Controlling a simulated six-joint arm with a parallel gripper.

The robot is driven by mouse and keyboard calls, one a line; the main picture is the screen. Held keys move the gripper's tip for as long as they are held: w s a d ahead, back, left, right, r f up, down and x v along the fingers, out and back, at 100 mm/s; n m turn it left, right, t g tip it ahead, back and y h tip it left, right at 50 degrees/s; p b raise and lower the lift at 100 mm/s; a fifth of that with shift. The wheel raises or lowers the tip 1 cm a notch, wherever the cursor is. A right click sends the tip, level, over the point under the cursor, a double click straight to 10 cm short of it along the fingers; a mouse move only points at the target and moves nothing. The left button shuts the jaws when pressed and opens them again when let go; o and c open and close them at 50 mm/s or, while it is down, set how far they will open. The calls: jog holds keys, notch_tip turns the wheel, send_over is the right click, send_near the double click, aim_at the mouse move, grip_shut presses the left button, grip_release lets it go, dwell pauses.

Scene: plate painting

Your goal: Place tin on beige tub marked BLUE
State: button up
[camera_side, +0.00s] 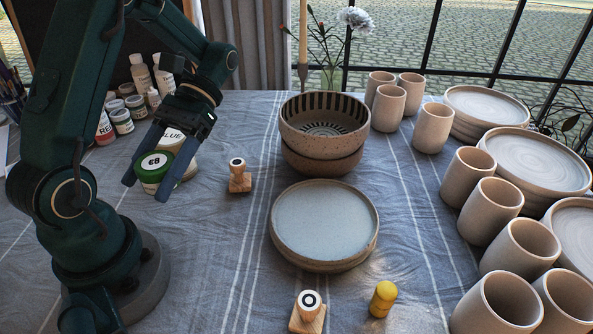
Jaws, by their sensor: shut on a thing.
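The beige tub marked BLUE (185,163) stands just behind and to the right of the tin.
Several paint jars (122,121) and bottles (140,72) stand behind, to the left. A wooden stamp (240,182) is right of the tub. Stacked bowls (322,155) and a plate (325,225) are mid-table. Cups and plates line the right. Cloth between stamp and plate is clear.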

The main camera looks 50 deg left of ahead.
jog(key=s+a+r+m+t+y, duration=0.2)
jog(key=a+r+m+t+y, duration=0.15)
jog(key=a+m+y, duration=0.55)
jog(key=s+a+r+m+t+y, duration=0.1)
jog(key=a+r+m+t+y, duration=0.2)
jog(key=a+r+m+y, duration=0.5)
jog(key=h, duration=0.1)
send_over(166, 134)
jog(key=shift+m, duration=0.4)
notch_tip(166, 134, down, 10)
jog(key=shift+r, duration=0.1)
jog(key=shift+f, duration=2.05)
jog(key=o, duration=1.5)
jog(key=shift+f, duration=0.1)
